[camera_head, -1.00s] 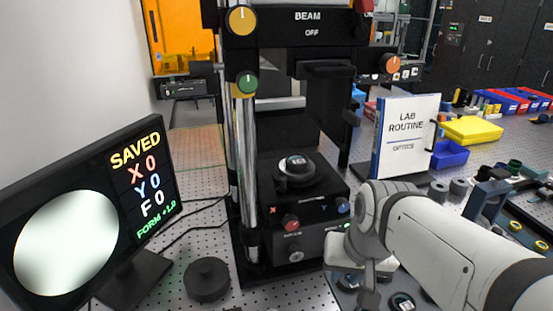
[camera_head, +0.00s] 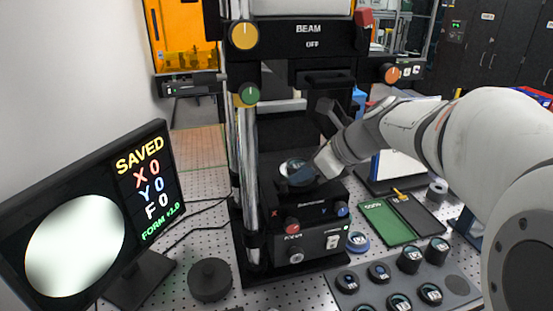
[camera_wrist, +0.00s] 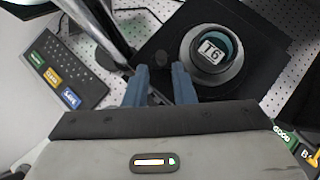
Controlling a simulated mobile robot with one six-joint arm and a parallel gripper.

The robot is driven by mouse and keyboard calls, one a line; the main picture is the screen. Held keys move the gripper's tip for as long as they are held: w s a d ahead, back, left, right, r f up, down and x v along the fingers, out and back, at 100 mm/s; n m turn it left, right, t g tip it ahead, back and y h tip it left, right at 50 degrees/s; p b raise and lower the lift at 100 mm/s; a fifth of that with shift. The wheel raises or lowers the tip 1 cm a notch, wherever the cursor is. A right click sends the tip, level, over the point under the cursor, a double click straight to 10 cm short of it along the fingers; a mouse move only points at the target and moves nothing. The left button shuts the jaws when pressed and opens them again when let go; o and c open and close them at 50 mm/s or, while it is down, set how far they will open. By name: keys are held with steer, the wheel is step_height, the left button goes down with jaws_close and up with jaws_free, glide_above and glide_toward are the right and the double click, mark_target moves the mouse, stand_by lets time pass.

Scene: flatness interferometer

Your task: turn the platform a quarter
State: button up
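My gripper (camera_wrist: 161,82) has two blue fingers, spread apart. A small dark peg (camera_wrist: 161,60) beside the platform shows in the gap just ahead of the fingertips; I cannot tell if they touch it. In the head view my gripper (camera_head: 318,170) is at the platform's right front side and partly hides it.
The screen (camera_head: 90,220) at left reads SAVED, X 0, Y 0, F 0. The chrome column (camera_head: 247,170) stands left of the platform. A black round weight (camera_head: 209,280) is in front.

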mark_target(285, 183)
steer(key=x, duration=0.5)
steer(key=shift+f, duration=0.15)
jaws_close()
